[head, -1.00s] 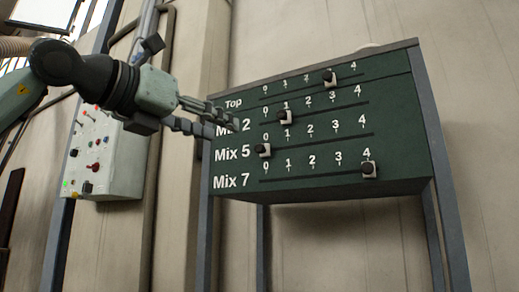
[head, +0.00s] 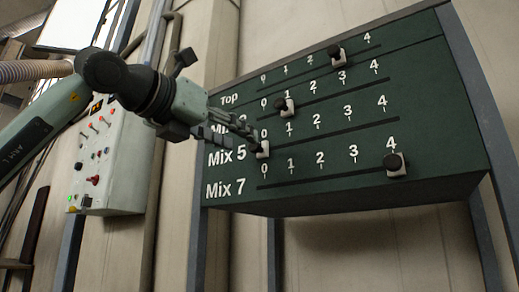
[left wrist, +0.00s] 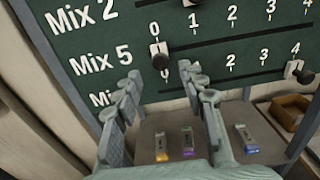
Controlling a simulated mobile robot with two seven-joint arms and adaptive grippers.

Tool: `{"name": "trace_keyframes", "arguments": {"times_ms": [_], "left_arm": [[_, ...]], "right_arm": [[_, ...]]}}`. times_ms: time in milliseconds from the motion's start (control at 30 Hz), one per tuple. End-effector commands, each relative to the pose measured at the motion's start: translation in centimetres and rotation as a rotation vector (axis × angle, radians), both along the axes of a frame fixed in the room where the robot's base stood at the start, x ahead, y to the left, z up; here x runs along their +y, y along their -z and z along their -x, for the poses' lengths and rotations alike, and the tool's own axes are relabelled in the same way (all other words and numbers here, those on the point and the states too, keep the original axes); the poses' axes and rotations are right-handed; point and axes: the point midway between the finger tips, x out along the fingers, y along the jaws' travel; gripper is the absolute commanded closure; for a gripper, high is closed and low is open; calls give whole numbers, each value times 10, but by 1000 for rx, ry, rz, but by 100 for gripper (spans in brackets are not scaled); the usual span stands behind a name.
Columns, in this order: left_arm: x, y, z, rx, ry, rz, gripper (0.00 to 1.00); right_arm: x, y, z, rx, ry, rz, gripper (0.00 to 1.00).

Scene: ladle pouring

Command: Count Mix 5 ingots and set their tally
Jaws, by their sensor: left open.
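The dark green tally board (head: 350,120) has rows Top, Mix 2, Mix 5 and Mix 7. The Mix 5 slider (head: 263,149) stands at 0; its black knob also shows in the left wrist view (left wrist: 160,60). My left gripper (head: 246,132) is open at the board's left side, close to this slider. In the left wrist view its fingertips (left wrist: 158,77) lie on either side of the knob, without a clear grip. Contact cannot be told. My right gripper is not in view.
The Top slider (head: 336,54) is at about 3, the Mix 2 slider (head: 284,106) near 1, and the Mix 7 slider (head: 395,164) at 4. A control box (head: 110,155) hangs at left. A brown tray (left wrist: 291,107) is below the board at right.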

Motion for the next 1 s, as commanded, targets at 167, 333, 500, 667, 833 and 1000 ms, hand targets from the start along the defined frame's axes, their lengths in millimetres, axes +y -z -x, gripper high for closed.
{"name": "trace_keyframes", "arguments": {"times_ms": [167,333,500,667,833,1000], "left_arm": [[-19,-1,-25,4,3,-2,59],[-33,-1,-43,2,3,-1,59],[-38,0,-52,1,2,-1,59],[-39,1,-53,1,1,-1,59],[-39,1,-52,1,2,-1,69],[-39,1,-52,1,2,-1,90]], "right_arm": [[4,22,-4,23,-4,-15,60],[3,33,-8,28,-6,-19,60],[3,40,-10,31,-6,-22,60],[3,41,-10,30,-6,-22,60],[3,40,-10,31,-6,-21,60],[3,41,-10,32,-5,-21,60]]}}
